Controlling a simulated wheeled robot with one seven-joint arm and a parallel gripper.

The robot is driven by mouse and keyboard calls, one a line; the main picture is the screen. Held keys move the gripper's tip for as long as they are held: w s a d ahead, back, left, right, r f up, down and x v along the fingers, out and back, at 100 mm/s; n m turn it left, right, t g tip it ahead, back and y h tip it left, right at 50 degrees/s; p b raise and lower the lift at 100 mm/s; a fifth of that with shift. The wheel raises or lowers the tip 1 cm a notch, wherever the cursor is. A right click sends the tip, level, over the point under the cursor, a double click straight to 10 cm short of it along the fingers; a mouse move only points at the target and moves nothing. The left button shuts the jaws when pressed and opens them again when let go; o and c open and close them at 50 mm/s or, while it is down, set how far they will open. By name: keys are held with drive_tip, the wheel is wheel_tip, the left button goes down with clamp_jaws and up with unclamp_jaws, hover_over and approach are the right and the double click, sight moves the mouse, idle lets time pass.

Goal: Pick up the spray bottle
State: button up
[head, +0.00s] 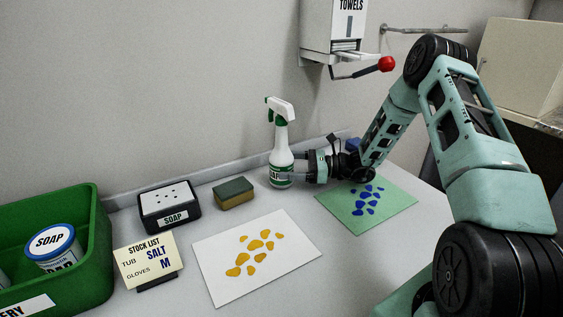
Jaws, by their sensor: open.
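The spray bottle (282,136) stands upright on the bench near the back wall. It is white with a green collar, a green-and-white trigger head and a green label low on its body. My gripper (291,169) reaches in from the right, low down, with its fingers at the lower body of the bottle. The jaws are open. One finger overlaps the bottle in the picture; I cannot tell whether either finger touches it. The far finger is partly hidden.
Left of the bottle are a sponge (234,193), a soap dish (169,205), a stock list card (148,262) and a green bin (92,262). A white sheet (210,248) and a green sheet (398,207) lie in front. A towel dispenser (331,24) with a red-knobbed lever hangs above.

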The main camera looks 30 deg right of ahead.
sight(275, 164)
drive_tip(key=x, duration=0.4)
drive_tip(key=shift+s+a+r+p, duration=0.15)
drive_tip(key=shift+a+p, duration=0.1)
drive_tip(key=shift+p, duration=0.05)
drive_tip(key=c, duration=1.5)
